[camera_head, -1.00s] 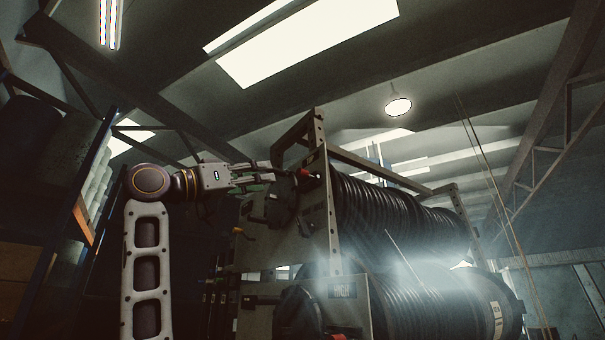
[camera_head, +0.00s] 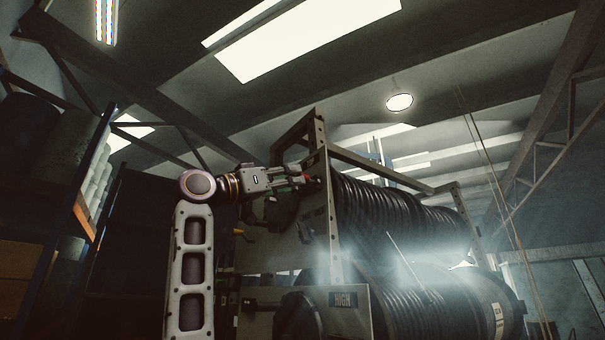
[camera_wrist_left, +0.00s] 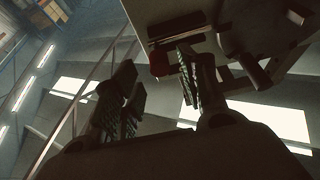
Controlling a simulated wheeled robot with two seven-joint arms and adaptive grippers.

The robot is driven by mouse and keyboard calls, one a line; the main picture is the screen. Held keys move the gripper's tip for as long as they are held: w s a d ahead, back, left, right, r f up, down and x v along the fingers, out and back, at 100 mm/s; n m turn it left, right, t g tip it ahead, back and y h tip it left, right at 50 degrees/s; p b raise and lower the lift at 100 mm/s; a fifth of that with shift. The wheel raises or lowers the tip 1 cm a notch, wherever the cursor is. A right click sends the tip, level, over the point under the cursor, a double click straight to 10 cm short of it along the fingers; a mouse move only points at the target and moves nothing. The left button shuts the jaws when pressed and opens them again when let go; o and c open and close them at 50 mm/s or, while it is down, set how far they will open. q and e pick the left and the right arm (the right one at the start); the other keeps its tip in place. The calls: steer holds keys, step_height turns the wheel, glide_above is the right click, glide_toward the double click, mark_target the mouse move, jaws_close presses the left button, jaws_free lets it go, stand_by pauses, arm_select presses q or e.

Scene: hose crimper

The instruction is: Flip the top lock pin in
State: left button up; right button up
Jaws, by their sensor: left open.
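A small red-tipped part (camera_wrist_left: 158,64), which looks like the top lock pin, sits on the upper front of the hose machine (camera_head: 343,272). In the head view my left gripper (camera_head: 304,180) is beside the machine's top front corner, its fingers pointing right at that part. In the wrist view my left gripper (camera_wrist_left: 155,95) has its fingers apart, with the red part just beyond and between the tips. I see no clear grip on it. The pin's far end is hidden. My right gripper is not in view.
Black ribbed hose reels (camera_head: 385,210) fill the machine's frame. A dark block (camera_head: 272,210) and a yellow-tipped lever (camera_head: 244,235) are on the machine's left side, below my gripper. Shelving (camera_head: 90,190) stands at the left. The space above the machine is free.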

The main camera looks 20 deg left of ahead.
arm_select(q)
steer(key=shift+p+x, duration=1)
steer(key=shift+x, duration=1.6)
jaws_close()
